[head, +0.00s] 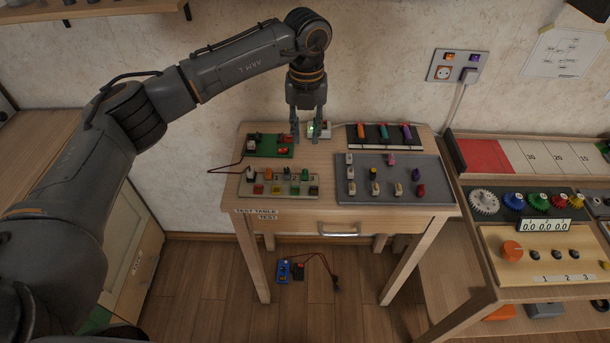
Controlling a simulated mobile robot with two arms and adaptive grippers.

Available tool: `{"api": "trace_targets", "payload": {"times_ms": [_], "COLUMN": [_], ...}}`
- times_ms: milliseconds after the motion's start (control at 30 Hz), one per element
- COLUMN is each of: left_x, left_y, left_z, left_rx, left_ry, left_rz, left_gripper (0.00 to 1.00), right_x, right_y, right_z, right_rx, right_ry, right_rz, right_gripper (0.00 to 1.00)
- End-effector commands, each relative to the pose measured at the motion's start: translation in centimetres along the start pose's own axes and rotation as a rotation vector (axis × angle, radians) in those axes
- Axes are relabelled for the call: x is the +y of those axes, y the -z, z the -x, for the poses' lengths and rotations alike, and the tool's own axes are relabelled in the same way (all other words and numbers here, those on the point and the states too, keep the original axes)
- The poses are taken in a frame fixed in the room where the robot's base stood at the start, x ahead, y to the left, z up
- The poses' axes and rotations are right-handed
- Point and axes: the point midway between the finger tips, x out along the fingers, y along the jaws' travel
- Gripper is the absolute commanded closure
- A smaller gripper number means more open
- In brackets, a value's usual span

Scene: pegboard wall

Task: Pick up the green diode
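My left gripper (306,137) points down over the back of the wooden test table (427,165). Its two fingers are apart, with a visible gap between them. A small pale device (319,131) with green and red spots sits just behind the fingers and is partly hidden by them. I cannot tell whether its green spot is a diode. A small green part (304,174) stands on the beige board (264,181) at the front left, beside orange and white parts. It looks like a green diode and is apart from the gripper. My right gripper is not in view.
A green circuit board (264,153) lies left of the gripper. A grey board (431,189) with several small parts and a dark tray (353,133) with coloured pieces lie to the right. A second table (515,283) with gears and a dial stands farther right.

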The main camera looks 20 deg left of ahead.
Motion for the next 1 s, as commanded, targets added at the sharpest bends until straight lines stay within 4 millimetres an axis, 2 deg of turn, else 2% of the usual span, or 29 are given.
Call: {"api": "trace_targets", "payload": {"times_ms": [100,300,567,700,833,1000], "left_x": [0.0,-0.1,-0.1,0.2,0.1,0.1], "left_y": [0.2,0.2,0.2,0.3,0.3,0.2], "left_z": [-2.4,-6.0,-7.9,-10.0,-11.8,-12.5], "left_rx": [0.006,0.005,0.004,0.006,0.005,0.001], "left_ry": [-0.001,0.003,0.004,0.003,0.005,0.007], "left_rz": [-0.001,-0.004,-0.004,-0.005,-0.005,-0.006], "left_gripper": [0.74,0.74,0.74,0.74,0.74,0.74], "right_x": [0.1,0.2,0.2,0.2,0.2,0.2], "right_y": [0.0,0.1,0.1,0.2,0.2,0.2], "right_z": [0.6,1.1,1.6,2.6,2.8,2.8], "right_rx": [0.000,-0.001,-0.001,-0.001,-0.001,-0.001], "right_ry": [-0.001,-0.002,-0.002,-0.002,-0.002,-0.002], "right_rz": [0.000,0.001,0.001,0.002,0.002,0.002], "right_gripper": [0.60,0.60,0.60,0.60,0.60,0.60]}}
